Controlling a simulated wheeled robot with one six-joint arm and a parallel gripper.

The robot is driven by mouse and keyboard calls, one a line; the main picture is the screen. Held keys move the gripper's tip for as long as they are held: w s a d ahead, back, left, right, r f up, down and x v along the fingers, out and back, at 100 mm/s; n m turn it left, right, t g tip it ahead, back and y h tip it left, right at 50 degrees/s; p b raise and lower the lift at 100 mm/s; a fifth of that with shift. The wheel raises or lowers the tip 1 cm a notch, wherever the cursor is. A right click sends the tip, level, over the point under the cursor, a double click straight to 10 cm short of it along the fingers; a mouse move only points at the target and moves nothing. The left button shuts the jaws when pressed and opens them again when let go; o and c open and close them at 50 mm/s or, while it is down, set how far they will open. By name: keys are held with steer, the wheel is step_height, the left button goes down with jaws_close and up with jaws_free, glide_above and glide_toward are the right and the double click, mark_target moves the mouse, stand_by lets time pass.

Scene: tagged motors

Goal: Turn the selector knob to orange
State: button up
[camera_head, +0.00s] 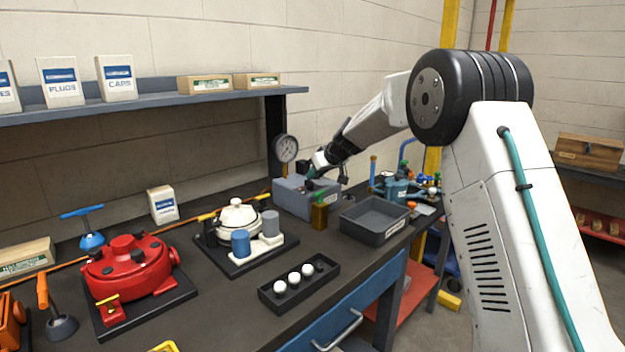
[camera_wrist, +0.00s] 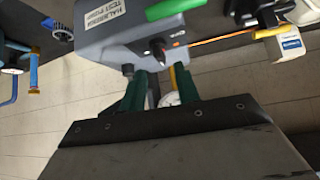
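The grey test pump box (camera_head: 292,197) stands on the workbench under the shelf's right end. I see no contact with the knob. In the head view my gripper (camera_head: 318,168) is over the box, and the knob is hard to make out there.
A pressure gauge (camera_head: 286,149) stands behind the box. A grey bin (camera_head: 374,220) and a small brown bottle (camera_head: 319,213) with a green top are close in front. A red motor (camera_head: 128,268) and a white motor (camera_head: 238,218) sit further left.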

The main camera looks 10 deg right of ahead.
steer(key=shift+v, duration=1.6)
